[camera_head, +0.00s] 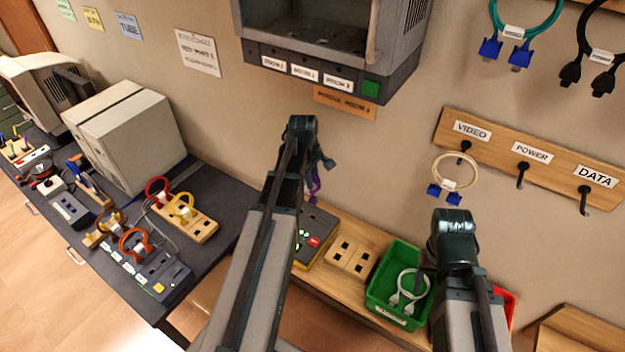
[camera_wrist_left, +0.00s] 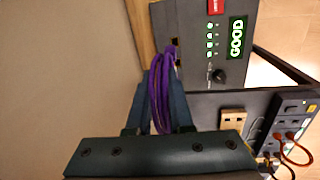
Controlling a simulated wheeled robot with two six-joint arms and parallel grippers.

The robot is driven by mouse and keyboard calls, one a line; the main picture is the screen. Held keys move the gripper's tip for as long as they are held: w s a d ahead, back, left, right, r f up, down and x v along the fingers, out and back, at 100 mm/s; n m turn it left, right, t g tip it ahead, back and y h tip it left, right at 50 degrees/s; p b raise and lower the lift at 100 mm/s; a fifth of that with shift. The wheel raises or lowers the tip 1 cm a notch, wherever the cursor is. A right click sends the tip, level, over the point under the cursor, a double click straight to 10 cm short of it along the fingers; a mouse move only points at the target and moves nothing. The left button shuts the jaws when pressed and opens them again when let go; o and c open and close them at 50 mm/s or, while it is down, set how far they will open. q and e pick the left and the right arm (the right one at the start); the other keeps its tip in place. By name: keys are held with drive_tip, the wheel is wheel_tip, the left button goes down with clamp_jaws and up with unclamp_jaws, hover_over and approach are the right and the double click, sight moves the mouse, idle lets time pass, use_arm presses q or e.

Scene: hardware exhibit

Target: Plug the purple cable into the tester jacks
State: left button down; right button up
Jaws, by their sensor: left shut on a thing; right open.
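The tester (camera_head: 318,228) is a dark grey box with a red label and green lights, on the wooden bench behind my left arm. In the left wrist view its panel (camera_wrist_left: 202,70) shows a green GOOD display, green lights and a knob. My left gripper (camera_wrist_left: 160,100) is shut on the purple cable (camera_wrist_left: 162,80), a looped bundle whose far end is at the tester's edge by a dark jack. I cannot tell whether its plugs are seated. In the head view the purple cable (camera_head: 314,184) hangs beside my left wrist. My right gripper (camera_head: 436,262) is open, its fingertips mostly hidden, near the green bin.
A wooden block with slots (camera_head: 350,257) and a green bin (camera_head: 383,306) holding a white cable stand right of the tester. A red bin (camera_head: 508,300) is behind my right arm. A labelled hook rail (camera_head: 550,165) and a monitor housing (camera_head: 400,60) are on the wall.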

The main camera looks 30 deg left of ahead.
sight(312, 196)
use_arm(q)
drive_tip(key=shift+f+b, duration=2.25)
drive_tip(key=shift+f, duration=0.25)
drive_tip(key=shift+s+f+b, duration=0.1)
drive_tip(key=shift+f+b, duration=0.85)
drive_tip(key=shift+f, duration=0.05)
idle(1.6)
idle(0.3)
drive_tip(key=c, duration=0.7)
unclamp_jaws()
drive_tip(key=shift+c, duration=0.2)
drive_tip(key=shift+o, duration=0.2)
drive_tip(key=o, duration=0.6)
drive_tip(key=shift+s+r+p, duration=0.2)
drive_tip(key=shift+r+p, duration=1.05)
drive_tip(key=shift+s+r+p, duration=0.15)
drive_tip(key=shift+r+p, duration=1.1)
drive_tip(key=shift+s+r+p, duration=0.2)
drive_tip(key=shift+r+p, duration=1.05)
